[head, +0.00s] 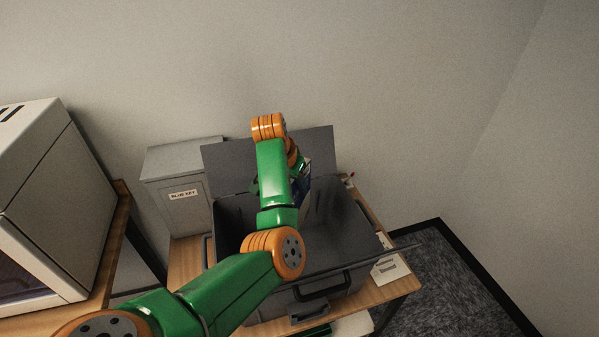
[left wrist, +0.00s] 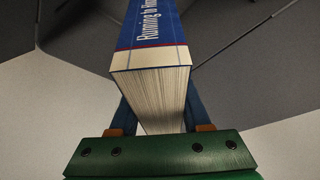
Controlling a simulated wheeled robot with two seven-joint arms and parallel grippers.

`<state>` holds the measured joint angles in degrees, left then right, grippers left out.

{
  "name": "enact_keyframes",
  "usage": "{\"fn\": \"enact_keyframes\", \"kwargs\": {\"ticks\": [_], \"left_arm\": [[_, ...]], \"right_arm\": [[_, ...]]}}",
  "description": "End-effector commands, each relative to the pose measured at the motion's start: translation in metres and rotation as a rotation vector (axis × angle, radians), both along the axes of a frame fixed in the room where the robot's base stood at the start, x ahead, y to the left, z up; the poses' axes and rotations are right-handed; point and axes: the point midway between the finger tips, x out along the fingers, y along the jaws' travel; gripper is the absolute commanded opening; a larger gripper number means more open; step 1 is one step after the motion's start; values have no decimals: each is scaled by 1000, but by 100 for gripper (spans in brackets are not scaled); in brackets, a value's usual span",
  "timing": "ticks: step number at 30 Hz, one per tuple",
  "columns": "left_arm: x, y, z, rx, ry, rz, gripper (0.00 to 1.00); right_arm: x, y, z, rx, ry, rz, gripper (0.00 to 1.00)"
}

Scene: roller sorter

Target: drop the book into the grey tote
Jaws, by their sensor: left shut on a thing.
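The grey tote (head: 336,270) stands open on the wooden table, with its lid flaps folded outward. My left arm reaches over it, and my left gripper (head: 294,185) is above the tote's back part, mostly hidden behind the arm. In the left wrist view the left gripper (left wrist: 158,122) is shut on the book (left wrist: 152,88). The book is thick, with a blue cover, a red line and white lettering on the spine, and pale page edges. My right gripper is not in view.
A grey lidded bin (head: 181,190) with a label stands left of the tote. A white machine (head: 45,205) sits on a wooden table at the far left. A paper sheet (head: 391,269) lies right of the tote. A wall stands behind.

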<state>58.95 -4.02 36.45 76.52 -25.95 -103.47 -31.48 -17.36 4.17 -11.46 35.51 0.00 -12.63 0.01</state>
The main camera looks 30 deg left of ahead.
Motion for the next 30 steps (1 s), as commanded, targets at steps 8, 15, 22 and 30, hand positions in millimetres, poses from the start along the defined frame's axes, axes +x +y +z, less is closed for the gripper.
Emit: {"fn": "enact_keyframes", "kwargs": {"ticks": [8, 15, 22, 30], "left_arm": [[0, 0, -9, 0, -2, 0, 0], [0, 0, -9, 0, -2, 0, 82], [0, 0, -9, -1, 1, 0, 82], [-16, 0, 27, 2, -8, 2, 82]], "right_arm": [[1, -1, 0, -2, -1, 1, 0], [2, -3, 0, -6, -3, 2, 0], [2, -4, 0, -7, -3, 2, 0], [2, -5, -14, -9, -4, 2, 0]]}}
